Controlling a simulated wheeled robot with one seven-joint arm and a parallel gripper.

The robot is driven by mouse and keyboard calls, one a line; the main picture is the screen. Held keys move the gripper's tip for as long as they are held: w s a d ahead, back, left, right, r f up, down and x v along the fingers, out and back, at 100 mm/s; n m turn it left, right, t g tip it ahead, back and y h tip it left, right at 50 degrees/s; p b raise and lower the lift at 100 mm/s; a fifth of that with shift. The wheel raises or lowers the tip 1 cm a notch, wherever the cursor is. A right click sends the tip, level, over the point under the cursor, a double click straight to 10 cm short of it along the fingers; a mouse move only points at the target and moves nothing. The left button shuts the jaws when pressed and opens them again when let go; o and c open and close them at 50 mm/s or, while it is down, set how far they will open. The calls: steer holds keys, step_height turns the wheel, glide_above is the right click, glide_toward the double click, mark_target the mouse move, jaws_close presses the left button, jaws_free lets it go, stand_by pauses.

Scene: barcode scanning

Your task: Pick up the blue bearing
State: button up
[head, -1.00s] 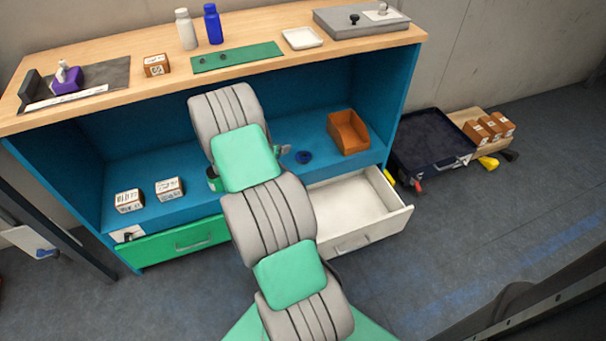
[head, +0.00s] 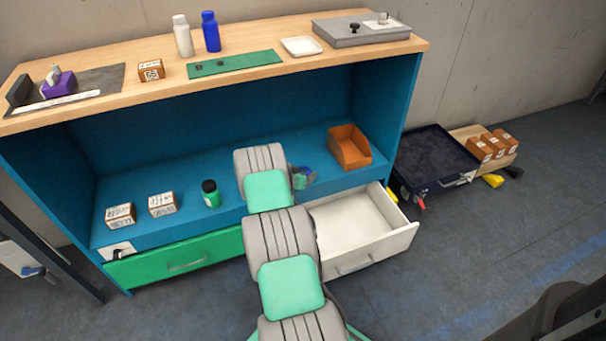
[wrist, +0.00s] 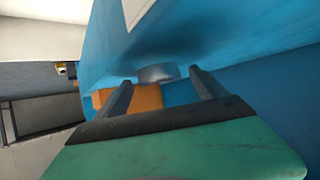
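The blue bearing (head: 308,172) lies on the blue shelf inside the bench, left of the orange bin (head: 350,148). In the head view my gripper (head: 303,177) is right beside it, and my arm and gripper partly cover it. In the wrist view my gripper (wrist: 160,76) has its two dark fingers apart. A blue-grey round piece, the bearing (wrist: 158,73), shows between the fingertips or just past them. I see a gap on each side of it. I cannot tell how deep it sits between the fingers.
The orange bin also shows in the wrist view (wrist: 143,98), close beyond the fingers. A green-and-black jar (head: 210,194) and two labelled boxes (head: 162,204) stand on the shelf to the left. The open white drawer (head: 355,220) sticks out below the shelf's right side.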

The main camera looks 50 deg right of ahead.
steer(key=c, duration=1.7)
